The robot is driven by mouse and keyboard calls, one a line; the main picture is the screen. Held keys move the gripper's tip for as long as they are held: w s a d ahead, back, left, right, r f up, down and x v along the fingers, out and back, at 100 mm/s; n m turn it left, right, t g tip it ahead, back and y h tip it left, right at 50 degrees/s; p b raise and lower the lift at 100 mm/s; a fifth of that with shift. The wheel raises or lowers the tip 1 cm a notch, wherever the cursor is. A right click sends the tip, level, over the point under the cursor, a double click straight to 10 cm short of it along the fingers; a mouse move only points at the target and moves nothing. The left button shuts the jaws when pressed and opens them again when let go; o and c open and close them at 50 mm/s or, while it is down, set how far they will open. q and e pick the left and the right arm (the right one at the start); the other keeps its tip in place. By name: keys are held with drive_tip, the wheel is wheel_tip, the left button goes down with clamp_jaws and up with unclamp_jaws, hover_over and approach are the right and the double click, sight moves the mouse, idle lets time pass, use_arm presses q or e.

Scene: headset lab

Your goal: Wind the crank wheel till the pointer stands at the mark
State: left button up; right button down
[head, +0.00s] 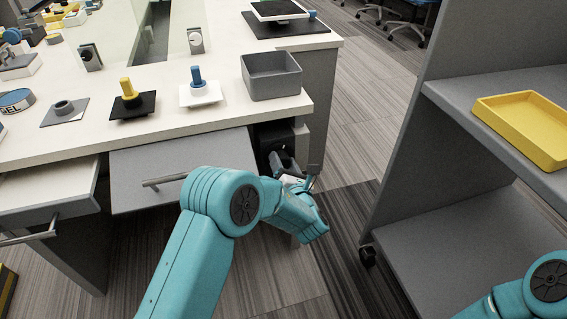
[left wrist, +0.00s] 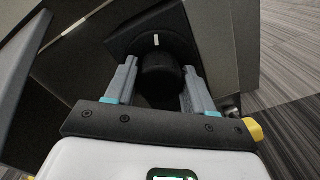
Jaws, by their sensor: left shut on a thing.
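The crank wheel's black round knob (left wrist: 160,82) sits between the two grey fingers of my left gripper (left wrist: 159,70) in the left wrist view. The gripper is shut on it. Behind the knob is a dark plate (left wrist: 128,43) with a short white line (left wrist: 156,41) above the knob. I cannot tell whether this line is the mark or the pointer; no second line shows. In the head view my left gripper (head: 284,165) reaches the black panel (head: 268,138) under the counter's right end, and it hides most of the wheel. My right gripper is out of view.
The white counter (head: 215,133) holds a grey bin (head: 271,83), a blue peg (head: 197,80) and a yellow peg (head: 126,88). A drawer (head: 150,170) stands out left of the panel. A grey shelf (head: 470,108) with a yellow tray (head: 520,125) stands to the right, beyond open floor.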

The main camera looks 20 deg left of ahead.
use_arm(q)
drive_tip(key=shift+d+r, duration=0.1)
drive_tip(key=shift+r, duration=0.1)
drive_tip(key=o, duration=1)
drive_tip(key=shift+f, duration=0.1)
drive_tip(key=shift+c, duration=0.2)
drive_tip(key=p+v, duration=0.3)
drive_tip(key=v, duration=1.3)
drive_tip(key=shift+s, duration=0.1)
